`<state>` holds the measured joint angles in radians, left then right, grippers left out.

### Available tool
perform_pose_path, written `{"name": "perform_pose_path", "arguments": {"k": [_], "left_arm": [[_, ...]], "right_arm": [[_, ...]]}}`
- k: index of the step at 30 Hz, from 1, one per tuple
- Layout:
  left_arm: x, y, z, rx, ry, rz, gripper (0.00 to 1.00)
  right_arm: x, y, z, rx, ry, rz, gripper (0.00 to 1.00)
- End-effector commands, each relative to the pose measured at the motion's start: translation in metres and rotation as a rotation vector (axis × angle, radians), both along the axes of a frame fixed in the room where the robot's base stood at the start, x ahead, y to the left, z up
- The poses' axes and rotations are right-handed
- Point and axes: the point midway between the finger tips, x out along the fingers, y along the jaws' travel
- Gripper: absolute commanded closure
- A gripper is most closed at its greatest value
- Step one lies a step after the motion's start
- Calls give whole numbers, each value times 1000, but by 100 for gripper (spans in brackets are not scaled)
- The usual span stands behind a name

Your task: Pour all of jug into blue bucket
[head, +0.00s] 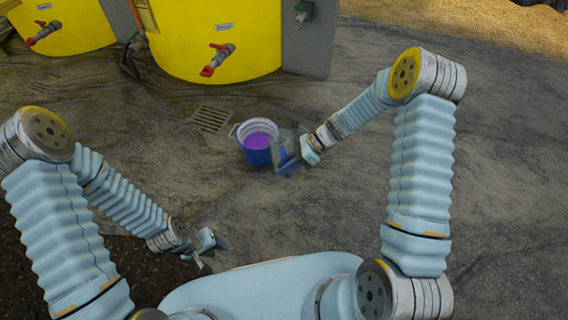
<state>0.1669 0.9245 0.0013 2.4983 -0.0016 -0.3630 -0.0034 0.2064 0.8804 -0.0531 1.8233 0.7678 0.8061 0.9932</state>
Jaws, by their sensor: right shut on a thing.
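The blue bucket (256,157) stands on the ground at the centre, with a white rim and a handle at its left. Purple liquid shows inside it. A clear greyish jug (281,141) is at the bucket's right side, overlapping its rim in the head view. My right gripper (291,157) is shut on the jug from the right. The jug's exact tilt and whether any liquid remains in it are hard to tell. My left gripper (212,253) is empty, low at the left, apart from the bucket, and its fingers look spread.
Yellow tanks (215,35) with red-handled valves (217,60) stand behind the bucket. A floor drain grate (211,118) lies left of the bucket. A grey panel (307,40) stands beside the tank. The ground at the right is clear.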

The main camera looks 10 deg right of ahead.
Motion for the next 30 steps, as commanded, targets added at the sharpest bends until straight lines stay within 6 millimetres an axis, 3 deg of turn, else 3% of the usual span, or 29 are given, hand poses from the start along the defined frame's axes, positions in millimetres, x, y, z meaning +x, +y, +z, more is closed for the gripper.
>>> {"name": "perform_pose_path", "arguments": {"k": [1, 15, 21, 30], "left_arm": [[1, 1, -20, 1, -1, 3, 65], [0, -2, -90, -8, 6, -1, 65], [0, -2, -100, -10, 6, -1, 65], [0, -3, -100, -10, 5, -2, 65]], "right_arm": [[-3, -1, -10, 11, -34, -4, 100], [-24, -7, -12, 70, -269, -2, 100], [-28, -8, -8, 80, -307, -2, 100], [-29, -7, -6, 82, -314, 0, 100]]}}
